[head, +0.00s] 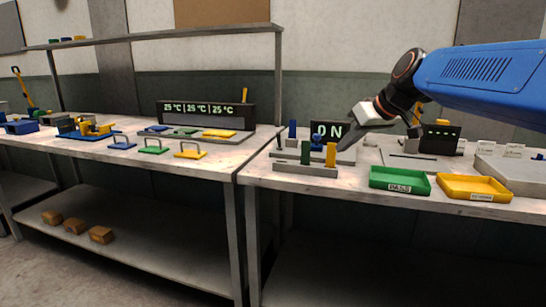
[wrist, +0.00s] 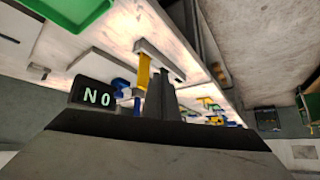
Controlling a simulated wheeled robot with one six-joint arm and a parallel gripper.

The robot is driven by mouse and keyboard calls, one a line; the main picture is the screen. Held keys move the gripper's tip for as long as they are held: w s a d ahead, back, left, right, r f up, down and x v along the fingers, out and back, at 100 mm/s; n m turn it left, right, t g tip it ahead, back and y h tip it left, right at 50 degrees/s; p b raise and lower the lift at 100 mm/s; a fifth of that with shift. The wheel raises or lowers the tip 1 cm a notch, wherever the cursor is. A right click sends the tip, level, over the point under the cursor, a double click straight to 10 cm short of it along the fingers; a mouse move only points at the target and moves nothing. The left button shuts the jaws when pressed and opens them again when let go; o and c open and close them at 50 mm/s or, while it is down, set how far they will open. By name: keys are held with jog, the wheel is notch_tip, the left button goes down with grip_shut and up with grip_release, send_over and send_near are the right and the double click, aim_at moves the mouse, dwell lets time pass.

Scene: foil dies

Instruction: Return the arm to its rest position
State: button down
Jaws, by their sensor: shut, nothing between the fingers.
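My gripper (head: 359,132) is at the end of my blue arm, which reaches in from the right in the head view. Its fingers are together and hold nothing. It is in front of the black display reading "ON" (head: 323,129), over the right-hand bench. In the wrist view my gripper (wrist: 163,75) points toward the yellow block (wrist: 144,72), which appears beside the fingertips. The display also shows in the wrist view (wrist: 93,94), upside down. The exact height of the gripper above the bench is hard to tell.
A green block (head: 306,152) and a yellow block (head: 331,155) stand in a grey holder. A green PASS tray (head: 400,189) and a yellow tray (head: 474,196) sit at the front edge. The left bench holds a temperature display (head: 206,111) and several handled plates. A shelf (head: 150,36) runs above it.

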jog(key=s+d+f+m+g+h, duration=0.1)
jog(key=s+d+f, duration=0.3)
jog(key=s+f, duration=0.9)
jog(key=s+d+f+m+g+h, duration=0.1)
jog(key=s+d+f+m+h, duration=0.2)
jog(key=s+f, duration=0.9)
jog(key=s+d+m, duration=0.1)
jog(key=s+d, duration=0.1)
jog(key=s, duration=0.5)
jog(key=shift+d+f+m+h, duration=0.15)
jog(key=shift+f+m+h, duration=0.15)
jog(key=shift+f, duration=0.1)
